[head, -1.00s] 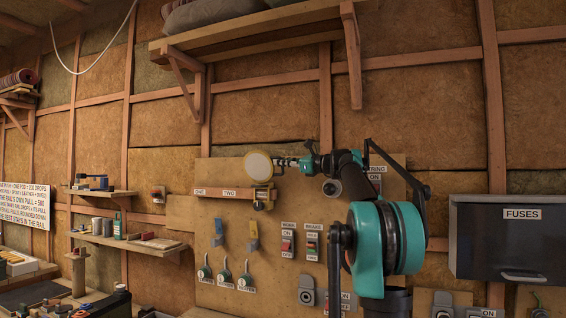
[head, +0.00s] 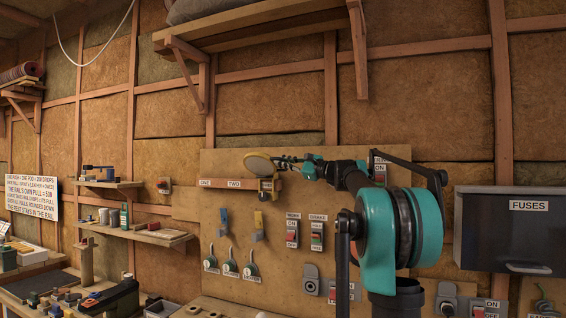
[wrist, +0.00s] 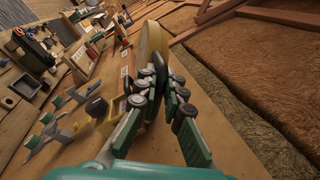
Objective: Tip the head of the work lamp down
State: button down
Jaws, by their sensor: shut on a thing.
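The work lamp's head is a pale yellow round disc (head: 259,163) above a yellow bracket (head: 266,186) at the end of the wooden rail marked ONE and TWO. It looks like a flattened, tilted oval in the head view. In the wrist view the lamp head (wrist: 152,42) is seen nearly edge-on just beyond the fingertips. My gripper (head: 286,164) reaches it from the right. In the wrist view my gripper (wrist: 152,85) is shut on the lamp head's dark rear part, which the fingers partly hide.
A wooden board (head: 215,292) carries levers, hooks and labelled switches below the lamp. A shelf (head: 255,35) hangs above. A dark FUSES cabinet (head: 514,232) is at the right. Small shelves (head: 140,236) and a cluttered bench are at the left.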

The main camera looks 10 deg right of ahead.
jog(key=shift+s+f, duration=0.1)
jog(key=c, duration=1.6)
grip_release()
jog(key=v, duration=1.2)
